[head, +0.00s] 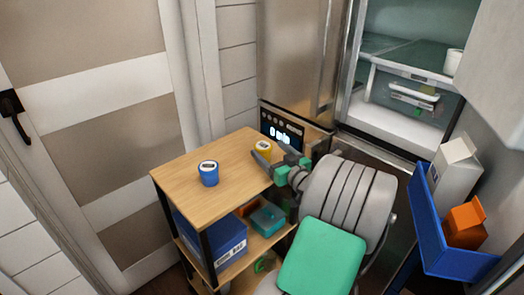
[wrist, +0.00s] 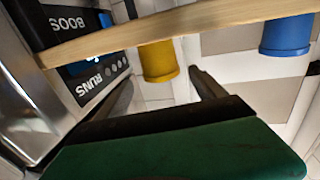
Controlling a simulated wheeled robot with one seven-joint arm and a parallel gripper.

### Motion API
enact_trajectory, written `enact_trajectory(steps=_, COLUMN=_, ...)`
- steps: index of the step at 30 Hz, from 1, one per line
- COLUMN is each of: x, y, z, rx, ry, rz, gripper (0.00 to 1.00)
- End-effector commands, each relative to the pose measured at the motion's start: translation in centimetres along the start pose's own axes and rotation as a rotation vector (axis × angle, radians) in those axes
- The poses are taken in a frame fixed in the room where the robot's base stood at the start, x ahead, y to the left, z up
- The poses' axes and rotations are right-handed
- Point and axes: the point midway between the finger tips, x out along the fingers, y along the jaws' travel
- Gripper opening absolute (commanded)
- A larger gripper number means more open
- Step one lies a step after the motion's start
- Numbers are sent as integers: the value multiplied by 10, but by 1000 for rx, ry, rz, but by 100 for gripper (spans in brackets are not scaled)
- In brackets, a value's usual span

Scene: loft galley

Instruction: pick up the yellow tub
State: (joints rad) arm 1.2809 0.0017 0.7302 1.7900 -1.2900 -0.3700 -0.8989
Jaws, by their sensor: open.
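The yellow tub (head: 263,147) stands on the wooden cart top (head: 190,170), near its back right edge by the dark display panel. My gripper (head: 270,156) is at the tub in the head view and hides part of its lower side. The wrist view is upside down. There the tub (wrist: 158,60) shows between the two finger lines, around the fingertips of my open gripper (wrist: 161,76). No contact between fingers and tub can be made out.
A blue tub (head: 208,174) stands on the cart top to the left, also in the wrist view (wrist: 286,35). Lower shelves hold a blue box (head: 215,240) and a teal container (head: 267,219). An open fridge (head: 410,60) is behind, and a blue bin (head: 450,262) with cartons is at right.

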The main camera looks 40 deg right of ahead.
Motion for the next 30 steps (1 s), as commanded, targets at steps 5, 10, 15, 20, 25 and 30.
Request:
enact_trajectory(steps=5, x=33, y=-4, z=1, rx=0, ry=0, rz=-6, gripper=79)
enact_trajectory(steps=10, x=41, y=-3, z=1, rx=1, ry=1, rz=-2, gripper=79)
enact_trajectory(steps=15, x=41, y=-4, z=1, rx=1, ry=0, rz=-2, gripper=75)
enact_trajectory(steps=20, x=40, y=-3, z=1, rx=1, ry=0, rz=-2, gripper=62)
enact_trajectory(steps=25, x=40, y=-3, z=1, rx=1, ry=0, rz=-2, gripper=48)
enact_trajectory(steps=30, x=40, y=-3, z=1, rx=1, ry=0, rz=-2, gripper=34)
